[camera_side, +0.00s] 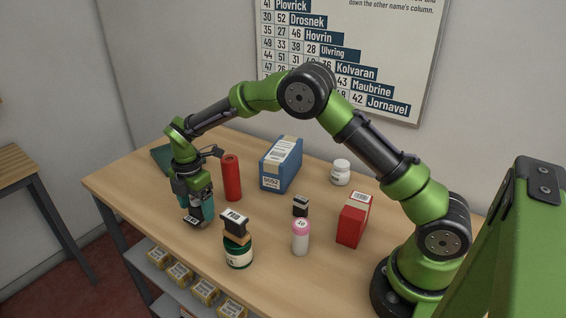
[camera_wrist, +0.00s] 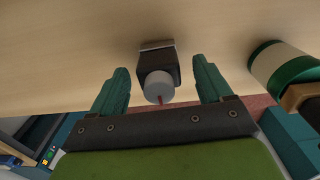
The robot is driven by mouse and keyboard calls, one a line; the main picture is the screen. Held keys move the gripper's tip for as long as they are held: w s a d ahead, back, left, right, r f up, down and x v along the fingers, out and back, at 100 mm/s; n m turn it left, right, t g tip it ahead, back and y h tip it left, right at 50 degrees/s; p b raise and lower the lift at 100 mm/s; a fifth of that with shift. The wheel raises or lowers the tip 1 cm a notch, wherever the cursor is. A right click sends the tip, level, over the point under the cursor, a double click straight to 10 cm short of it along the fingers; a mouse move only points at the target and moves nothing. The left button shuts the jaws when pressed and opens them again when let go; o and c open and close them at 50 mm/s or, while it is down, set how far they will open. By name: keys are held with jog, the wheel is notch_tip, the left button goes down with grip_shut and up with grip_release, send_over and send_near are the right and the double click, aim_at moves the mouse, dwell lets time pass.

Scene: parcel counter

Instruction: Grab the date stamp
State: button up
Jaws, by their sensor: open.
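A small dark block with a grey round knob and a thin red mark (camera_wrist: 157,68), apparently the date stamp, stands on the wooden counter. In the wrist view it sits between the two teal fingers of my gripper (camera_wrist: 160,82), with a gap on each side. In the side view my gripper (camera_side: 198,207) points down at the counter's front left, and the block's pale-labelled lower part (camera_side: 194,222) shows beneath it; the fingers hide the rest. My gripper is open and holds nothing.
A red cylinder (camera_side: 231,178), blue box (camera_side: 281,164), pink-capped bottle (camera_side: 300,240) and red box (camera_side: 353,222) stand farther off.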

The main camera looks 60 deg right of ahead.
aim_at(195, 218)
jog(key=shift+f, duration=1.4)
jog(key=shift+r, duration=0.1)
jog(key=c, duration=1.2)
